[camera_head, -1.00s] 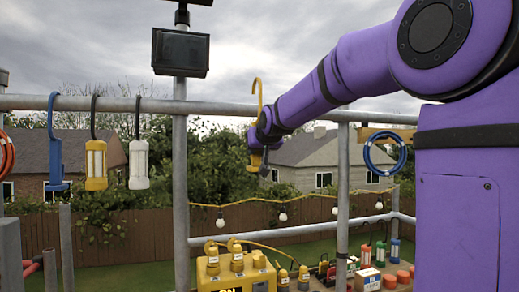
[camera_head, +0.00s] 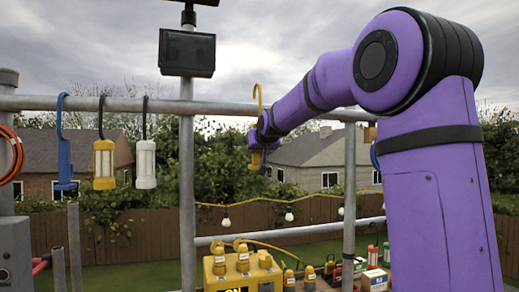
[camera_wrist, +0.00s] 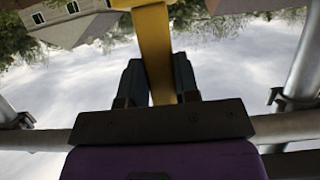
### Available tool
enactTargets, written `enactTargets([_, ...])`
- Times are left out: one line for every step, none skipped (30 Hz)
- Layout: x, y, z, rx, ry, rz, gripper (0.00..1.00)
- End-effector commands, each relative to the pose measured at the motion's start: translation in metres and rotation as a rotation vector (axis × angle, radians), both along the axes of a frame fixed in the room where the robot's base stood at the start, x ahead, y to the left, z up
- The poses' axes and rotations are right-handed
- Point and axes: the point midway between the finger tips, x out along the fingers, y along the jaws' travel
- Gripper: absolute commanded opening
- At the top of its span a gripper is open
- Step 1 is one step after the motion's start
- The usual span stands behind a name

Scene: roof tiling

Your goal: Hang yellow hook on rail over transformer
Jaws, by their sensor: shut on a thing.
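The yellow hook (camera_head: 257,96) is upright in my gripper (camera_head: 262,142), its curved top standing above the rail (camera_head: 232,107) in the head view. In the wrist view the yellow hook (camera_wrist: 154,50) runs between the two dark fingers of my gripper (camera_wrist: 157,82), which are shut on it. In the head view the hook overlaps the rail; I cannot tell whether it touches it. The yellow transformer (camera_head: 240,274) stands below, slightly left of the hook. My gripper hides part of the hook's lower end.
A blue hook (camera_head: 64,150), a yellow lamp (camera_head: 104,164) and a white lamp (camera_head: 146,164) hang on the rail at left. A post (camera_head: 187,190) with a dark box (camera_head: 187,52) stands left of my gripper. The rail between post and hook is clear.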

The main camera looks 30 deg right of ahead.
Motion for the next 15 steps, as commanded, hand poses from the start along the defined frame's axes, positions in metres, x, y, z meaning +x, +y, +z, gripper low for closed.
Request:
enactTargets([0.004, -0.001, 0.0, 0.0, -0.001, 0.0, 0.0])
enactTargets([0.006, -0.002, 0.0, 0.0, 0.0, 0.0, 0.0])
enactTargets([0.008, -0.003, -0.001, 0.0, 0.0, 0.0, 0.0])
enactTargets([0.01, -0.003, 0.0, 0.001, 0.0, 0.0, 0.0])
enactTargets([0.012, -0.004, 0.0, 0.001, -0.001, 0.0, 0.0])
enactTargets([0.015, -0.005, 0.0, 0.001, -0.001, 0.0, 0.0])
enactTargets([0.017, -0.005, 0.0, 0.0, -0.001, 0.0, 0.0])
enactTargets([0.019, -0.006, 0.0, 0.0, 0.0, 0.0, 0.0])
enactTargets([0.021, -0.006, 0.0, 0.0, 0.0, 0.0, 0.0])
enactTargets([0.023, -0.007, 0.0, 0.0, 0.0, 0.0, 0.0])
enactTargets([0.025, -0.007, 0.0, 0.0, -0.001, 0.0, 0.0])
enactTargets([0.028, -0.008, 0.0, 0.0, -0.001, 0.0, 0.0])
enactTargets([0.03, -0.009, 0.0, 0.0, 0.0, 0.0, 0.0])
enactTargets([0.031, -0.009, -0.001, 0.0, 0.0, 0.0, 0.0])
enactTargets([0.03, -0.009, -0.005, 0.0, 0.001, 0.0, 0.0])
